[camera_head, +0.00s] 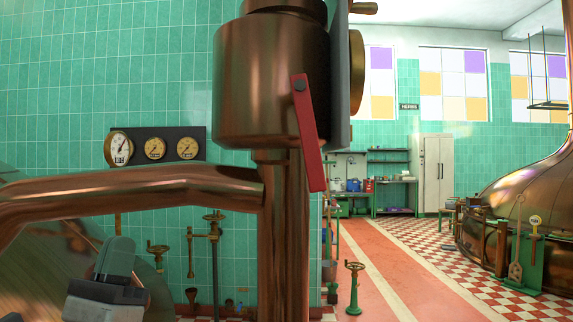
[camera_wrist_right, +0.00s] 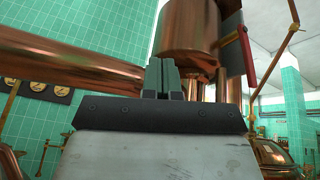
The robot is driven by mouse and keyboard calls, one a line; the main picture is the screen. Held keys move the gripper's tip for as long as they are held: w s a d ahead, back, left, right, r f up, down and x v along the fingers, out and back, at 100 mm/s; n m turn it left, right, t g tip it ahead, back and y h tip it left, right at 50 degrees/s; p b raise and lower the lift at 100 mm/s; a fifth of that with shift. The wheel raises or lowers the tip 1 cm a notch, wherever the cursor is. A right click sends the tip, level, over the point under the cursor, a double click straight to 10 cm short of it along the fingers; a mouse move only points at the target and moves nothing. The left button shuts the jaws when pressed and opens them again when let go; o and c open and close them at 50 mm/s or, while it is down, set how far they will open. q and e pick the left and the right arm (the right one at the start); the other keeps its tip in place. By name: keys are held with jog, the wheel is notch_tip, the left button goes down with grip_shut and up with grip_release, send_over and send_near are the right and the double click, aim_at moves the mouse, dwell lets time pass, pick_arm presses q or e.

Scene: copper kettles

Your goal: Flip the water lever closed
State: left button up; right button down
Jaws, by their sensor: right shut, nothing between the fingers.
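The red lever (camera_head: 309,140) hangs from a dark pivot on the side of a copper cylinder (camera_head: 255,85), its free end pointing down and slightly right. The cylinder sits on a vertical copper pipe (camera_head: 283,240). The lever also shows edge-on at the upper right in the right wrist view (camera_wrist_right: 246,50). My right gripper (camera_head: 118,252) is at the lower left of the head view, below the horizontal pipe and apart from the lever. Its fingers are together and empty in the right wrist view (camera_wrist_right: 163,76). My left gripper is not in view.
A horizontal copper pipe (camera_head: 130,188) runs left from the vertical one, above my right gripper. Gauges (camera_head: 154,148) and brass valves (camera_head: 205,232) are on the green tiled wall. A large copper kettle (camera_head: 520,205) stands at right. The red floor strip (camera_head: 385,260) looks open.

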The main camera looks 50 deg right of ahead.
jog(key=s+d+r+m+g+y, duration=0.2)
jog(key=s+r+m+g+y, duration=0.2)
jog(key=m+g, duration=0.4)
jog(key=s+d+r+m+g+y, duration=0.3)
jog(key=s+r+m+g, duration=0.3)
jog(key=m, duration=1.2)
jog(key=g, duration=0.3)
jog(key=shift+s+d+y, duration=0.25)
jog(key=shift+s+y, duration=0.1)
jog(key=shift+y, duration=0.05)
jog(key=shift+r, duration=0.1)
